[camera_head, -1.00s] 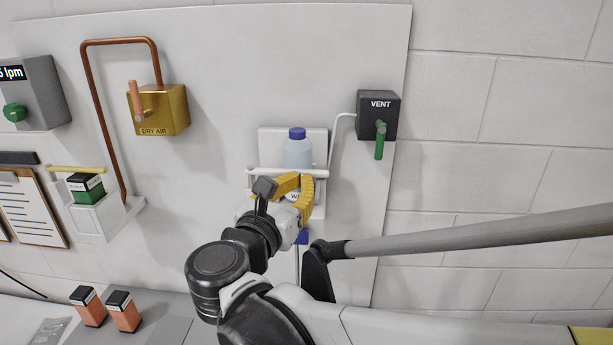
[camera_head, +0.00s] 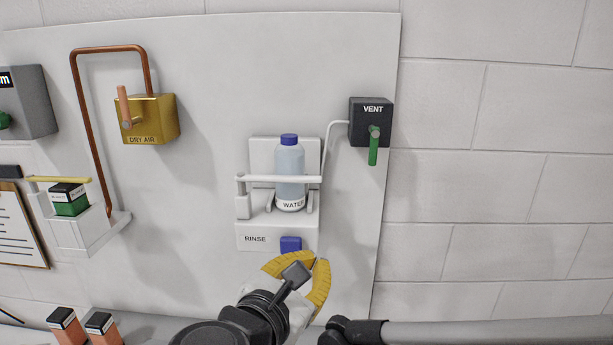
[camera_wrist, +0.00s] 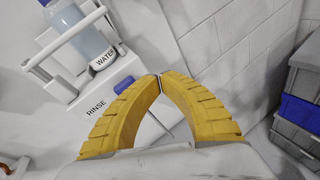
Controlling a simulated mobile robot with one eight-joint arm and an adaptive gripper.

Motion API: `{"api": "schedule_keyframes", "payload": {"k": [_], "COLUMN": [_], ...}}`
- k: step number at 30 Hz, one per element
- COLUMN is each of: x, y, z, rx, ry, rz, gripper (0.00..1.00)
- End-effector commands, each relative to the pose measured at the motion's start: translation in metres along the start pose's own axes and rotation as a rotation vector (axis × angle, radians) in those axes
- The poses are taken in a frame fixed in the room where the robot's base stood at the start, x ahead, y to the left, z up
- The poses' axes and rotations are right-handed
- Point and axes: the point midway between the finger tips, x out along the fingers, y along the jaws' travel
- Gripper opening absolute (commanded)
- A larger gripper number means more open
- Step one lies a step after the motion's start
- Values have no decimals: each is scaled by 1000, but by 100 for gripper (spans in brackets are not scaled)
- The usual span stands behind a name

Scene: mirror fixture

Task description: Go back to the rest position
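My gripper (camera_head: 314,264) has yellow fingers and is in front of the wall panel, just below the rinse holder (camera_head: 255,228). In the wrist view the fingertips of my gripper (camera_wrist: 160,77) meet, and nothing shows between them. The water bottle (camera_head: 290,165), clear with a blue cap, stands upright in the holder behind a white bar. The bottle (camera_wrist: 88,38) also shows at the upper left of the wrist view. A blue block (camera_head: 291,244) is on the holder's front, close above my fingers.
A black VENT box (camera_head: 371,122) with a green handle is at the right. A brass DRY AIR valve (camera_head: 146,120) and copper pipe are at the left. Orange boxes (camera_head: 66,328) stand at the lower left. Grey bins (camera_wrist: 299,95) are at the right of the wrist view.

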Motion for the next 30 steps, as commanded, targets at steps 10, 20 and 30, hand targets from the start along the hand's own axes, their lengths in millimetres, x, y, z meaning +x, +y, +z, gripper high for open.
{"api": "schedule_keyframes", "payload": {"k": [10, 20, 30], "x": [88, 92, 91], "y": [-214, -307, -316], "z": [-192, -317, -332], "rx": [1044, 2132, 2449], "ry": [332, 336, 302], "rz": [-476, -890, -990], "gripper": [0, 0, 0]}}
